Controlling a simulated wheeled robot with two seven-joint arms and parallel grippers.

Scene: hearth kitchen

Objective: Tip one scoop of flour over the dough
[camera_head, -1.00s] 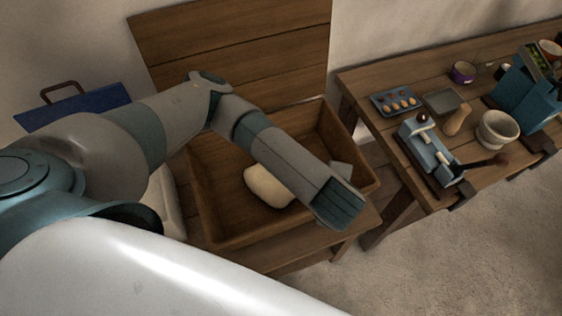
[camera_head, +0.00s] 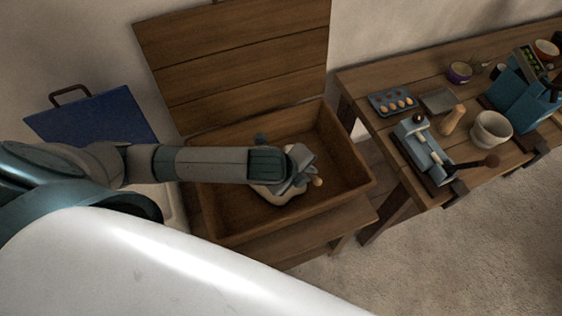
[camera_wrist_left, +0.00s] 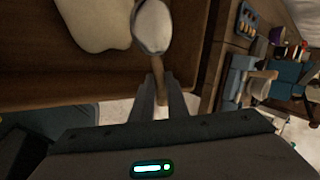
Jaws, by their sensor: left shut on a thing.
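The pale dough (camera_head: 287,197) lies in the wooden trough (camera_head: 232,222), partly hidden under my left gripper (camera_head: 300,170). In the left wrist view the dough (camera_wrist_left: 95,25) is a smooth cream mass at upper left. My left gripper (camera_wrist_left: 158,100) is shut on the wooden handle of a scoop (camera_wrist_left: 152,28). The scoop's round bowl looks full of white flour and faces the wrist camera. In that view the bowl appears beside the dough's right edge; I cannot tell the height between them. In the head view the arm hides most of the scoop. My right gripper is out of view.
The trough's plank lid (camera_head: 235,60) stands open behind it. A blue board with a handle (camera_head: 90,120) is at the left. The bench at right (camera_head: 365,90) holds an egg tray (camera_head: 391,103), a mortar (camera_head: 491,130) and a blue device (camera_head: 424,148).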

